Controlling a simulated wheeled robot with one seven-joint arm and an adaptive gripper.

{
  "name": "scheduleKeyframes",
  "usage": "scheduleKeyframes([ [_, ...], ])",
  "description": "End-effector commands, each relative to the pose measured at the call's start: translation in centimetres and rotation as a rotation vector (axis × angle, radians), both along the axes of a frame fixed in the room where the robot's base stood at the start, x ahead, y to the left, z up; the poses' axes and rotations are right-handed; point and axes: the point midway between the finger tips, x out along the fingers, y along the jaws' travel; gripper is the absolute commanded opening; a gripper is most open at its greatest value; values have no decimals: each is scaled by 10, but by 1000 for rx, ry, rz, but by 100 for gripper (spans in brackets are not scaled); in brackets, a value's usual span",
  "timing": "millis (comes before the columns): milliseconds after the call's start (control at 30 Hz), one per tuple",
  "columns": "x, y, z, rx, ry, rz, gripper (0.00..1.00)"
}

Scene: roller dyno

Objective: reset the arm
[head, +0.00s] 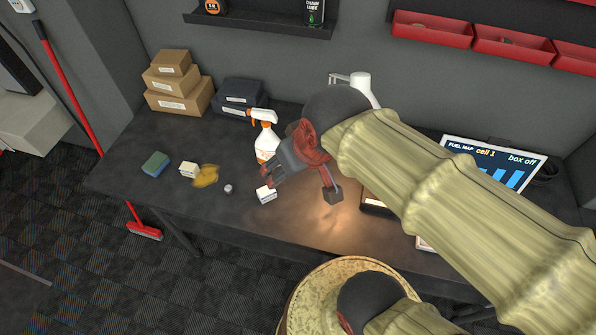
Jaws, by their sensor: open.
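My arm reaches in from the right over the dark workbench (150,165). My gripper (301,190), red and dark grey, is open over the middle of the bench. Its two fingers are spread wide, and nothing shows between them. A small white box (266,195) stands close to the left fingertip in the picture; I cannot tell whether they touch. A white spray bottle (265,140) with an orange trigger stands just behind the gripper, partly hidden by it.
Left on the bench are a blue-green sponge (155,163), a small white block (188,169), a yellow-brown patch (207,176) and a small grey knob-like thing (228,189). Cardboard boxes (178,87) stand behind. A monitor (488,165) is at right, partly behind my arm. Red bins (432,30) hang above.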

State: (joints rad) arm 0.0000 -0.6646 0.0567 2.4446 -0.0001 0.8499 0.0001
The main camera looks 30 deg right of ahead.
Motion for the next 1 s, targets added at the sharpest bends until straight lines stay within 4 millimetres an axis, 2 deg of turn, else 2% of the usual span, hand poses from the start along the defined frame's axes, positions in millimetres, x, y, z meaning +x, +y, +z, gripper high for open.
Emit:
scheduleKeyframes([
  [100, -21, 0, 9, 0, -28, 0, 63],
  [200, -29, 0, 12, 0, -36, 0, 63],
  [633, -30, 0, 6, 0, -36, 0, 63],
  [767, -30, 0, -11, 0, -36, 0, 63],
  [1000, -30, 0, -69, 0, -36, 0, 63],
])
